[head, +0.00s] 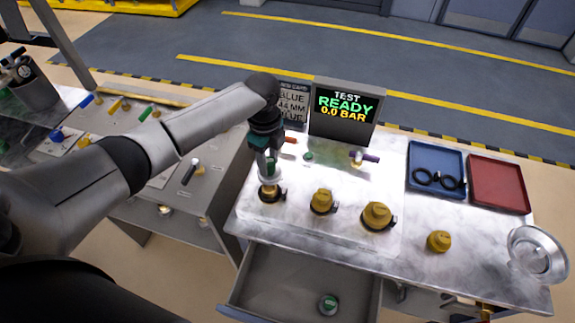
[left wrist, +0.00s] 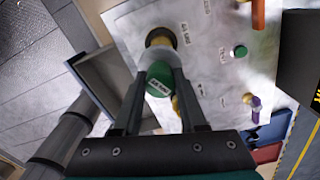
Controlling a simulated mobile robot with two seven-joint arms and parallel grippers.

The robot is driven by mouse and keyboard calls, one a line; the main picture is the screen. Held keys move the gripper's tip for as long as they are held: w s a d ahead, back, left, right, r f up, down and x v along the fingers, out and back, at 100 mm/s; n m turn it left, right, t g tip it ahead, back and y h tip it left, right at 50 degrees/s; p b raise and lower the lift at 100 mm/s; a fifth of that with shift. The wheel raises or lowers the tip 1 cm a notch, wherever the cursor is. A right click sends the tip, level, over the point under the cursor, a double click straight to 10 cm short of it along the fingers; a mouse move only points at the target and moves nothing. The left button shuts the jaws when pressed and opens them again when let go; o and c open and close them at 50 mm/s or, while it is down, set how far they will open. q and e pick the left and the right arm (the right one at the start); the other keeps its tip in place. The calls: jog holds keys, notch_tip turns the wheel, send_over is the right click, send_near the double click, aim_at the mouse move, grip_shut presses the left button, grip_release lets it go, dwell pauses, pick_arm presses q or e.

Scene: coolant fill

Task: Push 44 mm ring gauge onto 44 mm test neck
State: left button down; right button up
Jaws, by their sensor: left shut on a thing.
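My left gripper (head: 268,172) is shut on the ring gauge (left wrist: 158,78), which has a green labelled end and a pale body. It holds the gauge upright over the leftmost neck (head: 270,194) on the bench plate. In the left wrist view the gauge's pale end lies against or just over this brass and dark neck (left wrist: 161,38); I cannot tell if it is seated. Lettering beside the neck seems to read 44 MM. Two other brass-capped necks, the middle one (head: 322,202) and the right one (head: 377,216), stand to its right. My right gripper is not in view.
A display (head: 345,110) reads TEST READY 0.0 BAR. A blue tray (head: 436,160) holds black rings; a red tray (head: 499,184) looks empty. A loose brass cap (head: 439,241) and metal dish (head: 538,254) are at right. An open drawer (head: 270,296) below holds a green-topped piece (head: 327,304).

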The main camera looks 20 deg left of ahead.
pick_arm(q)
jog(key=shift+w+a+r, duration=0.2)
jog(key=shift+w+a, duration=0.05)
jog(key=shift+a, duration=0.1)
jog(key=shift+s, duration=0.1)
jog(key=shift+p, duration=0.4)
notch_tip(320, 180, down, 6)
jog(key=b, duration=0.4)
jog(key=shift+r, duration=0.1)
jog(key=shift+p, duration=0.75)
dwell(1.4)
jog(key=shift+f+b, duration=0.95)
jog(key=shift+f, duration=0.25)
jog(key=shift+c, duration=1.9)
grip_release()
